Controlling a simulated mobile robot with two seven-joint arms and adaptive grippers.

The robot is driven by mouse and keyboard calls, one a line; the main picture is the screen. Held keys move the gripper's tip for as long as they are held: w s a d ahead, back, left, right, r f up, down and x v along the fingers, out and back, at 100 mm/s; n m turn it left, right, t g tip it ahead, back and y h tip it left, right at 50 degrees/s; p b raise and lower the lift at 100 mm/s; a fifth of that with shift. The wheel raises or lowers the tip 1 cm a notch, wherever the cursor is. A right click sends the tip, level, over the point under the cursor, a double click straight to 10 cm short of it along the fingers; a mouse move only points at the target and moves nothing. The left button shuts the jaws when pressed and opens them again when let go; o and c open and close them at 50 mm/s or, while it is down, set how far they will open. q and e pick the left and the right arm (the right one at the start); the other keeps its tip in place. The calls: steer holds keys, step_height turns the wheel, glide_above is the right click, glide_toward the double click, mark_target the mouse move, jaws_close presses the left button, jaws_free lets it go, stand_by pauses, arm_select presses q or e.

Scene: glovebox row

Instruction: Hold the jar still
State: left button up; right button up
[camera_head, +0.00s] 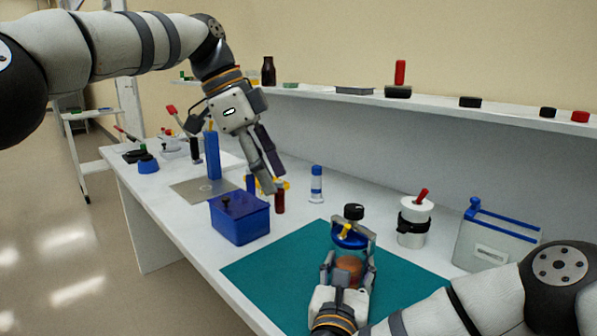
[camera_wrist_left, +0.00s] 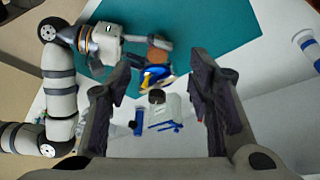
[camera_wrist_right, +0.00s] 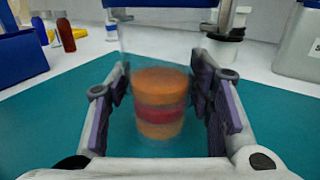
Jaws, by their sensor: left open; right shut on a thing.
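The jar (camera_head: 348,268) is clear, with orange and red layers inside, and stands upright on the teal mat (camera_head: 270,268). A blue band with a yellow part and a black knob show above it. My right gripper (camera_head: 349,270) is shut on the jar, one finger at each side. In the right wrist view the jar (camera_wrist_right: 160,108) sits between the pads, its top cut off. My left gripper (camera_head: 270,176) is open and empty, raised over the bench left of the jar. The left wrist view shows the jar (camera_wrist_left: 158,55) beyond its fingers.
A blue box (camera_head: 240,220) stands left of the mat. A blue-capped white bottle (camera_head: 316,185) stands behind it. A white canister (camera_head: 413,222) and a blue-handled grey container (camera_head: 492,240) stand at the right. A shelf (camera_head: 440,103) runs along the wall.

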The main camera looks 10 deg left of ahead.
arm_select(q)
steer(key=shift+a, duration=0.25)
